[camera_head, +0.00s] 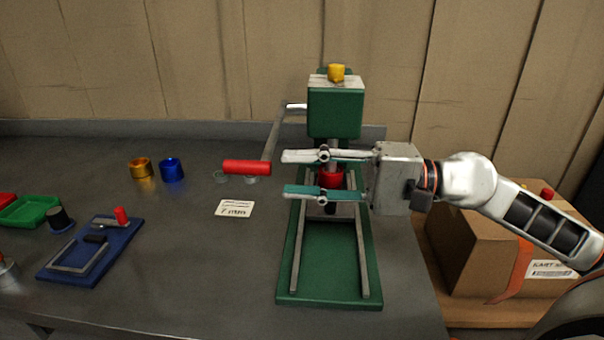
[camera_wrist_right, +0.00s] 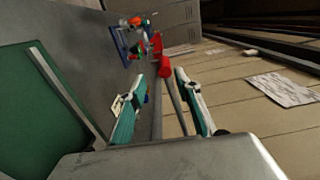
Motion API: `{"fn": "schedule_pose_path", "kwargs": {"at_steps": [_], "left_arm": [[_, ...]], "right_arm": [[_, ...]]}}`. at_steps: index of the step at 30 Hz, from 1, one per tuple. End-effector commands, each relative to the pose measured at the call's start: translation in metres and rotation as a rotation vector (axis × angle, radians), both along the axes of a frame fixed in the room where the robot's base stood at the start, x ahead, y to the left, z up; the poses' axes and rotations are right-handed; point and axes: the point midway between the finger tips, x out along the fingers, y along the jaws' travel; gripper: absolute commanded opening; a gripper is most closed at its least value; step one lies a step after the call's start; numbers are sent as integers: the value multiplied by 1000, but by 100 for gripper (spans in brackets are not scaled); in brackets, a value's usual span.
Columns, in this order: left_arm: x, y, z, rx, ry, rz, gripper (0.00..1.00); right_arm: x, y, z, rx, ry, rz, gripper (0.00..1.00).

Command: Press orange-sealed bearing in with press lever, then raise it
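The green press (camera_head: 336,112) stands upright at the bench's right with a yellow knob on top. Its lever (camera_head: 270,143) reaches left and forward to a red handle (camera_head: 247,167), held level above the bench. My right gripper (camera_head: 287,173) is open in front of the press column, fingers pointing left, short of the handle. In the right wrist view the red handle (camera_wrist_right: 164,66) shows beyond the gap between the open fingertips (camera_wrist_right: 158,80). A red part (camera_head: 330,178) under the ram is partly hidden by the fingers. I cannot make out an orange-sealed bearing. My left gripper is not in view.
A gold ring (camera_head: 140,168) and a blue ring (camera_head: 172,170) stand behind a white card (camera_head: 234,208). A blue fixture (camera_head: 90,250) and green tray (camera_head: 29,210) are at left. A cardboard box (camera_head: 480,250) is at right. The front middle bench is clear.

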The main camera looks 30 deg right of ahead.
Motion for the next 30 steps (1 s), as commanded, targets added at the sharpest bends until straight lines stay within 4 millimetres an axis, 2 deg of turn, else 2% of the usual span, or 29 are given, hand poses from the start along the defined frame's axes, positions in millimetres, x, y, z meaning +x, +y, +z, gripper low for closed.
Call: {"fn": "schedule_pose_path", "kwargs": {"at_steps": [5, 12, 16, 22, 30], "left_arm": [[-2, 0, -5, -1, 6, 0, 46], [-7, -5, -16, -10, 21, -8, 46], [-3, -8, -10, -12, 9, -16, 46], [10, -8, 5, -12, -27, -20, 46], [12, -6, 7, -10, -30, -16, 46]], "right_arm": [[1, 2, 0, 26, 31, 5, 33], [6, 10, 2, 164, 234, 11, 33], [9, 11, 5, 219, 317, 3, 33], [12, 16, 10, 242, 346, -1, 33], [28, 41, 13, 242, 340, 1, 33]]}}
